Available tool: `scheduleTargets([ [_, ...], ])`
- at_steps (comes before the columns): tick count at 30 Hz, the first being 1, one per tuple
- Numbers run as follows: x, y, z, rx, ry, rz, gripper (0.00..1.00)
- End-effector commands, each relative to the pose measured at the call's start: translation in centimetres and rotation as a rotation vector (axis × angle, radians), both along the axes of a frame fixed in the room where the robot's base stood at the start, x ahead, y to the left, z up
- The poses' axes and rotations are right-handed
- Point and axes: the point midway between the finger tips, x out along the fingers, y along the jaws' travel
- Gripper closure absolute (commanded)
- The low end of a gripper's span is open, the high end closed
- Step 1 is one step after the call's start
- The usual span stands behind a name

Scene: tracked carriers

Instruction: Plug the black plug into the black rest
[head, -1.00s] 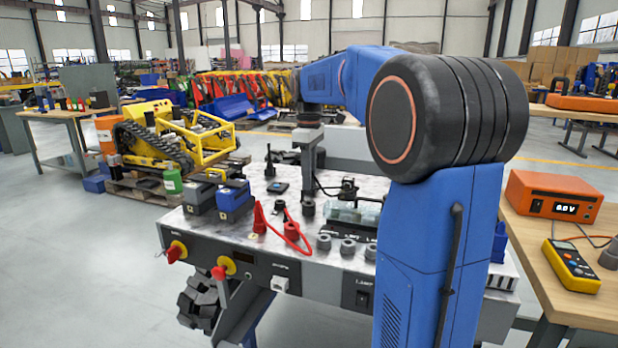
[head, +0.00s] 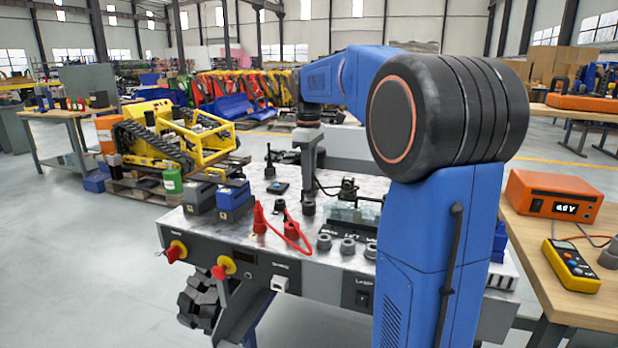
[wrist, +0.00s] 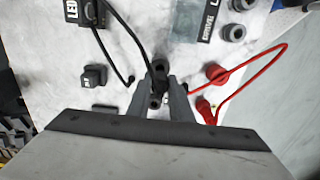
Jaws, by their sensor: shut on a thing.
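My gripper (wrist: 160,86) points down over the bench and is shut on the black plug (wrist: 160,69), whose black cable trails up and left in the wrist view. In the head view my gripper (head: 309,185) is low over the bench, behind the red plugs. A dark round piece with a hole (wrist: 155,101) shows between my fingers in the wrist view, likely the black rest, partly hidden by them. I cannot tell whether the plug touches it. A red plug (wrist: 205,110) and a red socket piece (wrist: 215,73) with a red cable stand to the right.
A box marked LED (wrist: 84,11) and a small black block (wrist: 93,76) lie on the bench (head: 225,228) left of my gripper in the wrist view.

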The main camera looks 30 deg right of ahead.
Motion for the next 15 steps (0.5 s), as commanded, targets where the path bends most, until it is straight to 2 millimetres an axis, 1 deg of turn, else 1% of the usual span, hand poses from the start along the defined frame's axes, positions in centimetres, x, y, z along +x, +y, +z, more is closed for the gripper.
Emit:
scheduleTargets([
  [15, 0.00, 0.00, -0.92, 0.001, 0.001, 0.000, 1.00],
])
